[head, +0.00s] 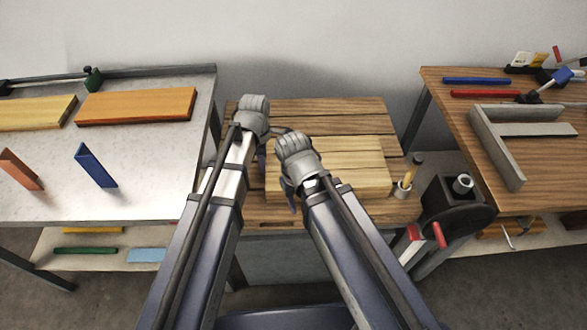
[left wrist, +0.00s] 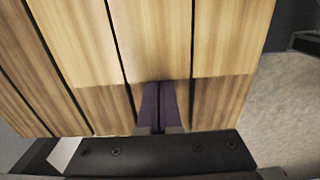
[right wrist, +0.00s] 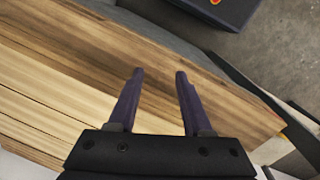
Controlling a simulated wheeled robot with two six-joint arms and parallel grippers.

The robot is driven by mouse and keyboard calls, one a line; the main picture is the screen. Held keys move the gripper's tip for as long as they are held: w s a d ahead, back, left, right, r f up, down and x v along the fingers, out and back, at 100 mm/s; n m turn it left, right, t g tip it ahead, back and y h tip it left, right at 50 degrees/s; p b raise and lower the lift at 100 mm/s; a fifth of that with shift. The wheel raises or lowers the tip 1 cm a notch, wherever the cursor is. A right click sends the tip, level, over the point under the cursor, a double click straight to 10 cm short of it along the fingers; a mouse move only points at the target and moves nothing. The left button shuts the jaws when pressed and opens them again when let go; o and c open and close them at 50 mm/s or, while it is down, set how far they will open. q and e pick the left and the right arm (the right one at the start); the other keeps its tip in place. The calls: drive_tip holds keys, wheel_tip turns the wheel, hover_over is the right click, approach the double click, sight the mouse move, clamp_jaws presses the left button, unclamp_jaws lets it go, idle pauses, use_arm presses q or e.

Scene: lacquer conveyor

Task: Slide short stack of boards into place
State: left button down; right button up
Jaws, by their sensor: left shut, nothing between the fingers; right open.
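A short stack of pale boards (head: 360,165) lies on the slatted wooden bench (head: 330,108) in the middle of the head view. In the left wrist view pale boards (left wrist: 150,40) fill the upper part, above a darker wood band. My left gripper (head: 262,165) is shut and empty at the left end of the stack; its fingertips (left wrist: 158,84) are at the edge of the pale wood, and contact cannot be told. My right gripper (head: 291,206) is open and empty at the stack's near left part. In the right wrist view its fingers (right wrist: 160,74) are above wood. My forearms hide part of the bench.
A pale table (head: 140,150) at left holds an orange board (head: 135,106), a blue block (head: 95,166) and other pieces. A wooden table at right holds a grey frame (head: 498,150). A pencil cup (head: 402,188) and a black machine (head: 455,205) stand right of the stack.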

use_arm(q)
drive_tip(key=shift+d, duration=0.45)
drive_tip(key=shift+a, duration=1.05)
drive_tip(key=shift+r, duration=0.1)
use_arm(e)
drive_tip(key=shift+r, duration=0.1)
use_arm(q)
wheel_tip(320, 180, up, 6)
drive_tip(key=p, duration=0.6)
use_arm(e)
wheel_tip(320, 180, up, 6)
drive_tip(key=shift+f, duration=0.1)
